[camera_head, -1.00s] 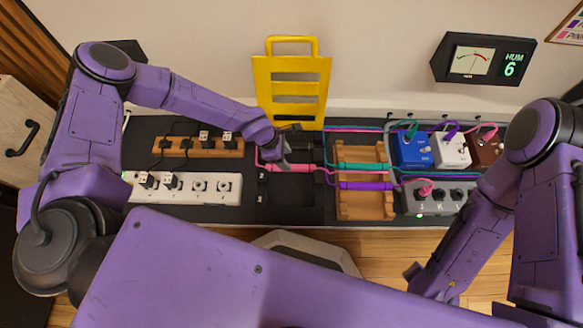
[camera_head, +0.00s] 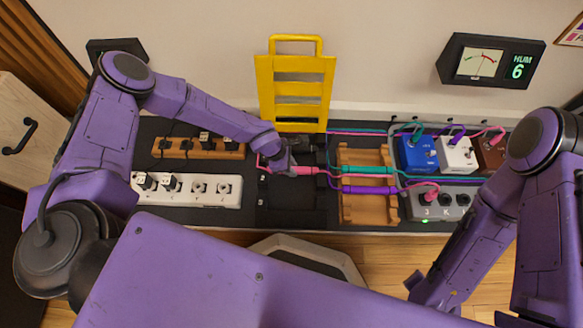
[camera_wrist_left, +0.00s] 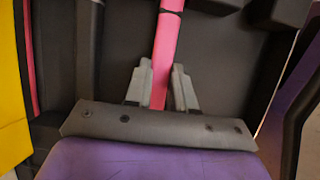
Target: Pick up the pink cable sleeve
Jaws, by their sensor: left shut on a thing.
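The pink cable sleeve (camera_head: 304,170) lies left to right above the black tray (camera_head: 291,196), left of the wooden rack. A pink cable runs out of its ends. My left gripper (camera_head: 287,166) is at the sleeve's left part. In the left wrist view the pink sleeve (camera_wrist_left: 164,60) runs between the two grey fingers of my left gripper (camera_wrist_left: 161,82), which are shut on it. I cannot tell whether the sleeve touches the tray. My right arm is at the right, and its gripper is not clearly visible.
A wooden rack (camera_head: 368,215) holds a teal sleeve (camera_head: 368,170) and a purple sleeve (camera_head: 369,190). A yellow slotted panel (camera_head: 295,92) stands behind the tray. White and wooden socket strips are on the left. Blue, white and brown pedals (camera_head: 417,154) are on the right.

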